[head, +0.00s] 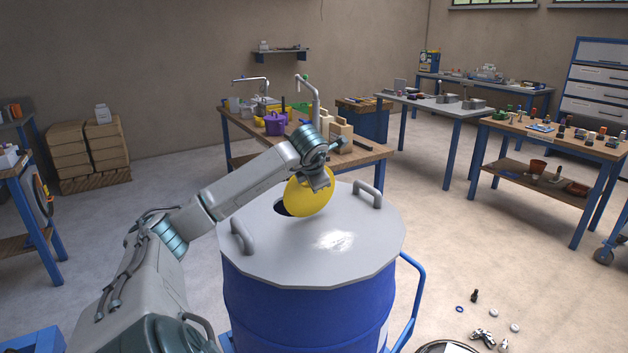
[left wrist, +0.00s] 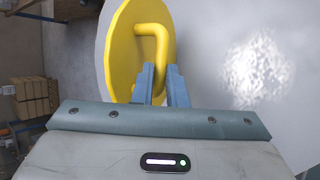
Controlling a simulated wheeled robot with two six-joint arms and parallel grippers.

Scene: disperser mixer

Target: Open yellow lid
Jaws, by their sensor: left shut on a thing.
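The yellow lid (head: 307,197) is a round disc, tilted up steeply over the grey top (head: 345,250) of a blue drum (head: 305,308). A dark round opening (head: 282,208) shows just left of and behind the lid. My left gripper (head: 318,182) is shut on the lid's handle. In the left wrist view the lid (left wrist: 124,48) stands nearly edge-on, and its bent yellow handle (left wrist: 153,30) runs down between the fingers of the left gripper (left wrist: 160,85). Whether the lid's lower edge touches the drum top cannot be told. My right gripper is not in view.
Two grey handles rise from the drum top, one at left (head: 242,237) and one at right (head: 367,194). A blue frame (head: 418,290) stands beside the drum. Small parts (head: 487,337) lie on the floor at right. A cluttered workbench (head: 365,155) stands behind.

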